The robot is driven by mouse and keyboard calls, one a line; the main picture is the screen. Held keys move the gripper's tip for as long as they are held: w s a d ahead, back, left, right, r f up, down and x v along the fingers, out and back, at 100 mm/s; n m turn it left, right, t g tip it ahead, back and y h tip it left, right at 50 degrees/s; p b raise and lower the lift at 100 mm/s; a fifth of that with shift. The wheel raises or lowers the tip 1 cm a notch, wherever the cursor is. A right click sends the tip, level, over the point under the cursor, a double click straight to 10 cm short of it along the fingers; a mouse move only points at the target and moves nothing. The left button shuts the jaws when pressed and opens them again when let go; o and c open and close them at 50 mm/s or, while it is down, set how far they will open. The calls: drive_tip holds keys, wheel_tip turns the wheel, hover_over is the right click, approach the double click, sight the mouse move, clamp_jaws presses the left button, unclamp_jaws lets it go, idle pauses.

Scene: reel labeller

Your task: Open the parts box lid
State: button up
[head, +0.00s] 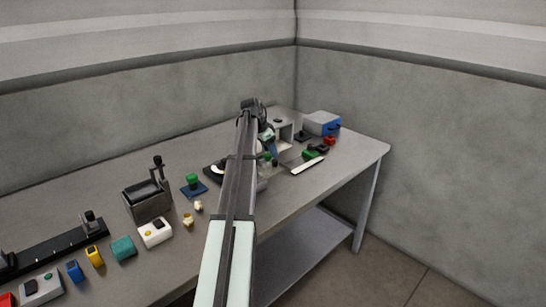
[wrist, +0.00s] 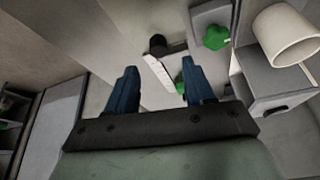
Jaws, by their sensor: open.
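A blue box with a light grey top (head: 322,123), which looks like the parts box, stands at the far right end of the workbench. Its grey top looks shut, and a small dark piece shows at its blue front. My gripper (head: 270,148) is over the bench to the left of this box, apart from it, partly hidden by my own arm. In the wrist view my gripper (wrist: 162,84) has two blue fingers spread apart with nothing between them held. I cannot make out the blue box in the wrist view.
A red part (head: 329,140), dark blocks and a green-and-white strip (head: 308,165) lie in front of the box. A white cup (wrist: 288,34) and green knob (wrist: 215,37) show right of the fingers. The bench's right front edge (head: 345,172) is clear.

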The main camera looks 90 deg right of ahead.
drive_tip(key=v, duration=0.8)
drive_tip(key=shift+r, duration=0.15)
drive_tip(key=shift+w, duration=0.1)
